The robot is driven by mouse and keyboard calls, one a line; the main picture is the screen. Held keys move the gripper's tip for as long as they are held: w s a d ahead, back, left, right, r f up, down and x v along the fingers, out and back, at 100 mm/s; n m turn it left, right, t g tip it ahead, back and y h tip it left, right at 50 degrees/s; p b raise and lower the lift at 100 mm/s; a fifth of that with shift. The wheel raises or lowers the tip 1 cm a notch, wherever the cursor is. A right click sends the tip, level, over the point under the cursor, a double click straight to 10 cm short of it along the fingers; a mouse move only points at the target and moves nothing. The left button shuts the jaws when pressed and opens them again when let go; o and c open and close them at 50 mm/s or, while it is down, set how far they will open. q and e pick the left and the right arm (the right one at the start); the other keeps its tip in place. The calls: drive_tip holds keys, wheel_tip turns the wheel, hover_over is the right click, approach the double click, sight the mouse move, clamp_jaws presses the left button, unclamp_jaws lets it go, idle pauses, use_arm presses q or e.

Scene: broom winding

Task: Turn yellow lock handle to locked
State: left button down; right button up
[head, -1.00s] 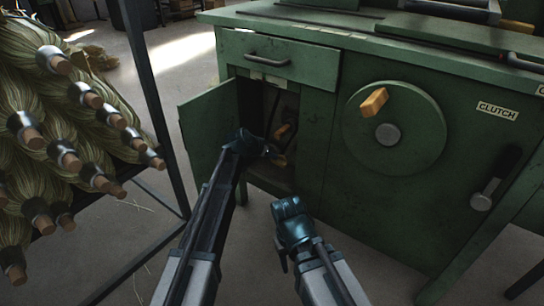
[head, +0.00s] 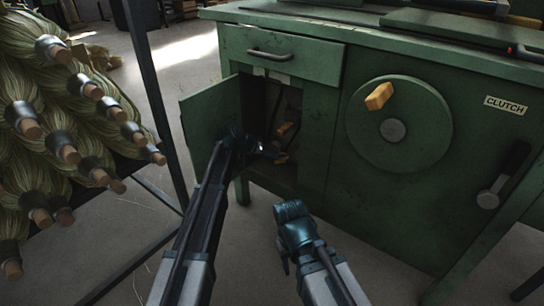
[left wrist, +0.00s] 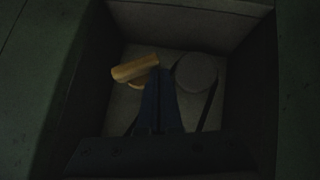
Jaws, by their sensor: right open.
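Inside the open cabinet is a small yellow handle (head: 285,129), dim and partly shaded; it also shows in the left wrist view (left wrist: 135,68), lying at a slant. My left gripper (head: 270,152) reaches into the cabinet opening. In the left wrist view its fingers (left wrist: 159,76) look closed together with nothing between them, just right of the yellow handle; contact cannot be told. My right gripper (head: 289,208) is open and empty in front of the cabinet.
The green cabinet door (head: 212,127) stands open close to my left arm. A drawer (head: 282,54) is above the opening. A wheel (head: 420,140) with a yellow knob (head: 379,96) and a clutch lever (head: 490,197) are right. A fibre rack (head: 155,100) stands left.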

use_arm(q)
drive_tip(key=shift+w+a+f+b, duration=0.1)
drive_tip(key=shift+f+b, duration=0.55)
drive_tip(key=shift+f, duration=0.1)
drive_tip(key=shift+w+a+f+b, duration=0.1)
drive_tip(key=shift+f+b, duration=0.55)
drive_tip(key=shift+f, duration=0.05)
idle(0.8)
drive_tip(key=p+v, duration=0.9)
drive_tip(key=v, duration=0.4)
drive_tip(key=shift+s+a+r, duration=0.2)
drive_tip(key=shift+r, duration=0.05)
